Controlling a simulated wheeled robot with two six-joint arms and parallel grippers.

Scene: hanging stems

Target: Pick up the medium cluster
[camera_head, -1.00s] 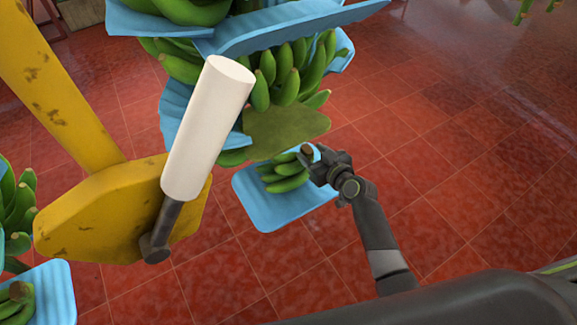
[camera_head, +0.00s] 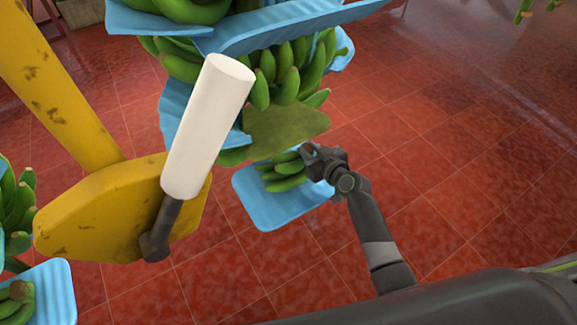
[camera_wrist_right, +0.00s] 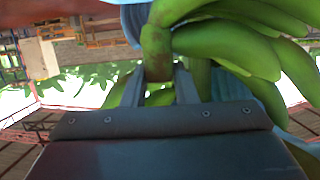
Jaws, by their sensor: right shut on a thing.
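A cluster of green bananas (camera_head: 284,183) lies at a blue sheet (camera_head: 268,211) low in the middle of the head view. My right gripper (camera_head: 312,158) is at the right side of this cluster. In the right wrist view the gripper (camera_wrist_right: 160,90) is shut on the thick green stem end (camera_wrist_right: 156,50) of the cluster, with green bananas (camera_wrist_right: 225,45) fanning out to the right. I cannot tell from these frames whether the cluster bears on the sheet. My left gripper is not in view.
Larger green bunches (camera_head: 295,70) hang above, with blue sheets (camera_head: 285,30) between them. A yellow machine part (camera_head: 120,210) with a white cylinder (camera_head: 207,125) stands at left. Another blue sheet (camera_head: 50,292) with bananas is at lower left. The red tiled floor (camera_head: 460,150) is open at right.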

